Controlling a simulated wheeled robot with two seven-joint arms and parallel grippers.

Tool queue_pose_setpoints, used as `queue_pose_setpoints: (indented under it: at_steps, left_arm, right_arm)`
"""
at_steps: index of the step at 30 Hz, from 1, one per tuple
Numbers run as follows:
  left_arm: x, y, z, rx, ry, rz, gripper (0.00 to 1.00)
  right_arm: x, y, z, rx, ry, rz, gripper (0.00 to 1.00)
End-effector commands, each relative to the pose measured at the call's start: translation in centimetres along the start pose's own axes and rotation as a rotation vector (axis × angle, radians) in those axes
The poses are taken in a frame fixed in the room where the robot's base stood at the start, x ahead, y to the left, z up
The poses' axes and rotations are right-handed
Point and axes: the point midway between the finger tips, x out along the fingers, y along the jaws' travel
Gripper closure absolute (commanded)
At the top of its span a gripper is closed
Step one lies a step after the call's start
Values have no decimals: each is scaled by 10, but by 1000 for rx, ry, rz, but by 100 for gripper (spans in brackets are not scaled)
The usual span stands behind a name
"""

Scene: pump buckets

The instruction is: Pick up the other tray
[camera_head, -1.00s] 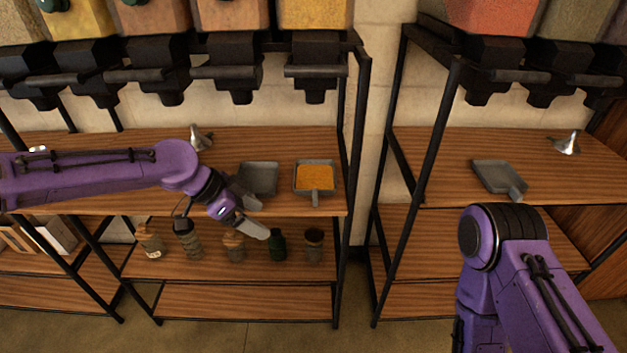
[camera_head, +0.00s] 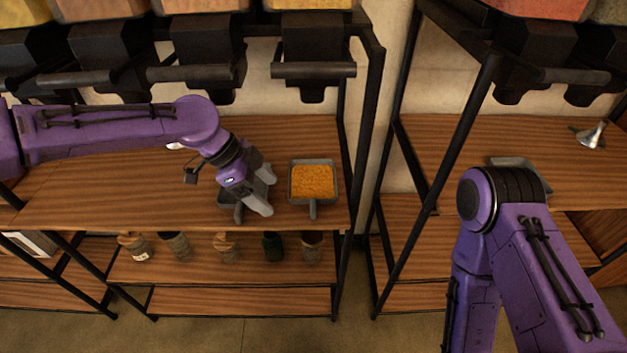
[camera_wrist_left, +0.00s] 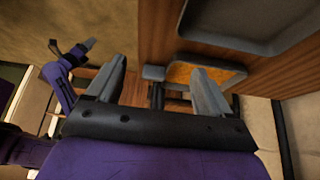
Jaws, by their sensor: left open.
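My left gripper (camera_head: 262,192) is open over the empty grey tray (camera_head: 232,213) on the left shelf and hides much of it in the head view. In the left wrist view an empty grey tray (camera_wrist_left: 245,22) is at the top right, beyond the open fingers (camera_wrist_left: 160,88), with nothing between them. A grey tray full of orange grains (camera_head: 313,182) stands just right of the gripper, its handle toward the front edge. Another grey tray (camera_head: 521,163) on the right shelf is partly behind my right arm. My right gripper (camera_wrist_left: 78,46) is small at the wrist view's upper left.
Black dispensers (camera_head: 313,62) hang above the shelf. Several jars (camera_head: 272,246) stand on the shelf below. A metal funnel (camera_head: 592,134) stands on the right shelf. Black frame posts (camera_head: 366,130) separate the two shelves.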

Motion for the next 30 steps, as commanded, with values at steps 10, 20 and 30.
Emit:
queue_pose_setpoints:
  at_steps: [10, 20, 30]
  left_arm:
    - [33, 0, -60, -2, 0, 0, 19]
    - [82, 0, -63, 0, -1, 1, 19]
    - [86, 0, -62, 0, 1, 0, 48]
  right_arm:
    - [-14, 1, -6, 0, 1, 0, 42]
    - [-19, 2, -8, 0, 1, 0, 42]
    - [-19, 2, -8, 0, 1, 0, 42]
